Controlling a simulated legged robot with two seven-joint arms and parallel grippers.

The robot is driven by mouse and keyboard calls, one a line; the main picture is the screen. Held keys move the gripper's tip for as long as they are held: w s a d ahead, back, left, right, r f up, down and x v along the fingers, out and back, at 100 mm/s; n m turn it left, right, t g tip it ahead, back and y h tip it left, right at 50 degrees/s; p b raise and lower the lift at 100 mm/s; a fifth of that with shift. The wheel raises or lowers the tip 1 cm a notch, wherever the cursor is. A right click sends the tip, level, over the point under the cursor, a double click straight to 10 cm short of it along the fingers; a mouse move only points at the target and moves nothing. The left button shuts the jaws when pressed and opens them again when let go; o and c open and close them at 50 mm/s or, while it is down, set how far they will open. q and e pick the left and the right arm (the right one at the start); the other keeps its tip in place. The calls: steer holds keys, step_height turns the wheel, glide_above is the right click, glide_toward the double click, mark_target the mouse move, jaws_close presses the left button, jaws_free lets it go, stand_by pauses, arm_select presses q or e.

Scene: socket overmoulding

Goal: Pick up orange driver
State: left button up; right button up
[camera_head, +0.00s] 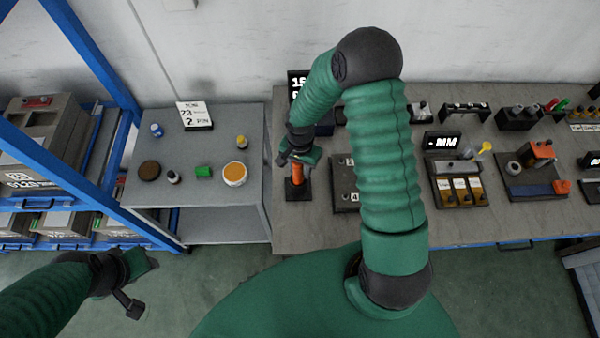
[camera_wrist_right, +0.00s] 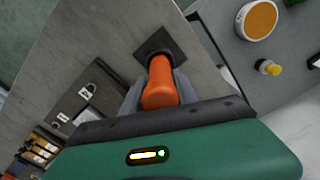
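The orange driver (camera_head: 297,182) stands upright in a dark square base (camera_head: 298,195) near the left edge of the long workbench. In the right wrist view the orange driver (camera_wrist_right: 160,85) rises from its base (camera_wrist_right: 158,44) between the two grey fingers. My right gripper (camera_head: 294,166) is over it, with the fingers close against both sides of the handle and no clear gap showing. The handle hides part of the fingers.
A smaller grey table (camera_head: 245,195) at the left holds a white tub (camera_head: 234,174), a green block (camera_head: 203,171) and small jars. A blue rack (camera_head: 60,150) stands farther left. Trays and tools, including a grey plate (camera_head: 344,185), lie along the workbench (camera_head: 460,225).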

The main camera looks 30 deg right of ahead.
steer(key=shift+a+r, duration=0.1)
steer(key=shift+a, duration=0.15)
steer(key=c, duration=0.5)
steer(key=shift+s+a, duration=0.1)
steer(key=shift+a, duration=0.3)
jaws_close()
